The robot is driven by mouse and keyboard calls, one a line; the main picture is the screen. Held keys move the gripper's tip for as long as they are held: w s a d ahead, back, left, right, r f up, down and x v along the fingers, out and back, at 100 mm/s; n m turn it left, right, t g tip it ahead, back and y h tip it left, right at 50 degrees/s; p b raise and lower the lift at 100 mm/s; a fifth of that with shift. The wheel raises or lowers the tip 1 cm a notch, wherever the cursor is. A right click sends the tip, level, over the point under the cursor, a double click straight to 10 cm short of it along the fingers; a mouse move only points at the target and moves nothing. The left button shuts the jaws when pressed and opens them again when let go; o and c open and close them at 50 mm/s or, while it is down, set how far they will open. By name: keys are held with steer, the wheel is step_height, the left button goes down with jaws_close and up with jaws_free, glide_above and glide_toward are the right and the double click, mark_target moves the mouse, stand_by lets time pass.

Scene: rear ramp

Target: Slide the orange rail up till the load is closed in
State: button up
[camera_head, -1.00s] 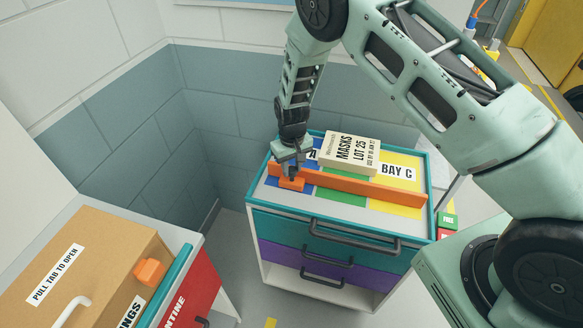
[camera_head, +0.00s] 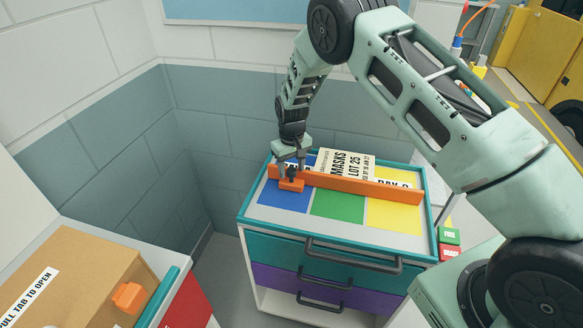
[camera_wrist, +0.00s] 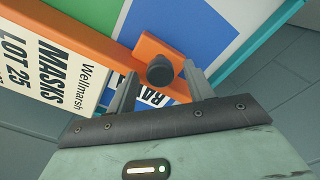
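The orange rail (camera_head: 355,186) lies across the teal-rimmed cart top (camera_head: 305,217), over blue, green and yellow fields. At its left end is an orange block with a dark round knob (camera_wrist: 160,71). The load, a cream box marked MASKS LOT 25 (camera_head: 343,164), lies just behind the rail, which hides its front lower edge; it also shows in the wrist view (camera_wrist: 55,60). My gripper (camera_head: 291,174) is down at the knob. In the wrist view its fingers stand apart, one on each side of the knob, with gaps showing.
The rail partly covers the BAY C label (camera_head: 393,183). A blue-grey wall (camera_head: 215,135) stands behind and left of the cart. A cardboard carton (camera_head: 75,280) stands at the lower left. Small green and red blocks (camera_head: 449,236) sit right of the cart.

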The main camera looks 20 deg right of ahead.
step_height(320, 180, up, 17)
steer(key=b, duration=0.4)
steer(key=shift+r, duration=0.2)
stand_by(0.3)
steer(key=s+a+r+n+y, duration=0.1)
steer(key=s+a+r, duration=0.2)
steer(key=s+a, duration=0.45)
steer(key=s+a+r+n, duration=0.15)
steer(key=s+a, duration=0.25)
steer(key=s, duration=0.6)
steer(key=s+n, duration=0.3)
steer(key=s, duration=2)
steer(key=shift+s+d+f, duration=0.15)
steer(key=shift+f, duration=0.15)
steer(key=shift+n, duration=0.25)
